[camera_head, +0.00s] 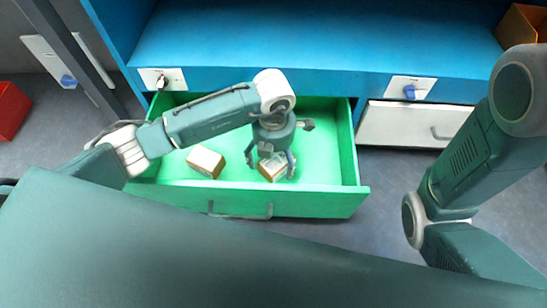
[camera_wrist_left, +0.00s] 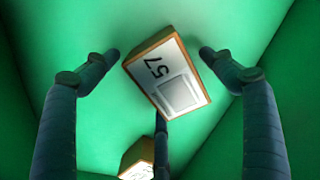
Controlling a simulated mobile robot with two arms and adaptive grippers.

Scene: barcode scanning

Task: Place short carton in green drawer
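The green drawer (camera_head: 340,172) is pulled out and holds two small brown cartons with white labels. My left gripper (camera_head: 270,164) is down inside the drawer over the right-hand carton (camera_head: 268,172). In the left wrist view its fingers (camera_wrist_left: 163,68) are spread on either side of this carton (camera_wrist_left: 166,78), with green gaps between them and it. Which carton is the short one I cannot tell.
A blue cabinet (camera_head: 270,42) stands behind the drawer. A closed white drawer (camera_head: 410,124) is to the right. A red box (camera_head: 10,110) is at the far left, and an open brown box (camera_head: 522,25) at the upper right. My right arm fills the right side.

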